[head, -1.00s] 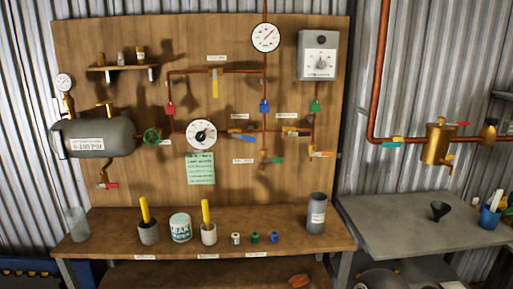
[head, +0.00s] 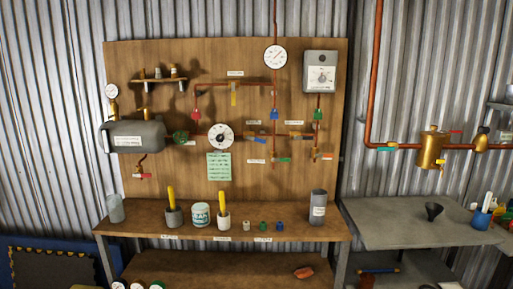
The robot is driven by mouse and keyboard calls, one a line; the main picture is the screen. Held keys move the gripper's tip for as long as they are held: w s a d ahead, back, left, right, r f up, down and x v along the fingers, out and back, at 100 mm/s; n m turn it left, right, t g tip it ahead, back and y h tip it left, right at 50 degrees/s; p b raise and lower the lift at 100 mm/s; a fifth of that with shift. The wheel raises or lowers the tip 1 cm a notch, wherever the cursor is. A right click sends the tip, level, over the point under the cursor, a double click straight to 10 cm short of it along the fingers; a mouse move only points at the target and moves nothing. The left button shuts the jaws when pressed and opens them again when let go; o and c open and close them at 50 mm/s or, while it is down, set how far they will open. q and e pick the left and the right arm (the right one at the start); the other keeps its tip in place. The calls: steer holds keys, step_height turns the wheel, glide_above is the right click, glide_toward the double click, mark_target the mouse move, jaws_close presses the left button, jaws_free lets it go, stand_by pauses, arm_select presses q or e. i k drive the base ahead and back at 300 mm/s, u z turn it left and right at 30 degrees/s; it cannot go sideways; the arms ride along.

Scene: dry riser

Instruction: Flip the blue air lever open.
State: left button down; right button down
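The blue lever (head: 257,136) is small in the head view, on the pipe just right of the white round dial (head: 221,136) on the wooden board (head: 150,62). It looks about level, lying along the pipe. A blue tag-like piece (head: 274,114) hangs on the upright pipe a little above and to the right of it. The small labels are too fine to read. Neither of my grippers shows in the view.
A wooden bench (head: 140,219) below the board holds cups, a white tin and several small caps. A grey side table (head: 390,232) with a funnel (head: 433,212) stands to the right. A grey tank (head: 137,134) hangs at the board's left.

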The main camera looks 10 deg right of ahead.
mark_target(257, 139)
steer(key=u, duration=0.25)
steer(key=i, duration=1.65)
steer(key=z, duration=0.3)
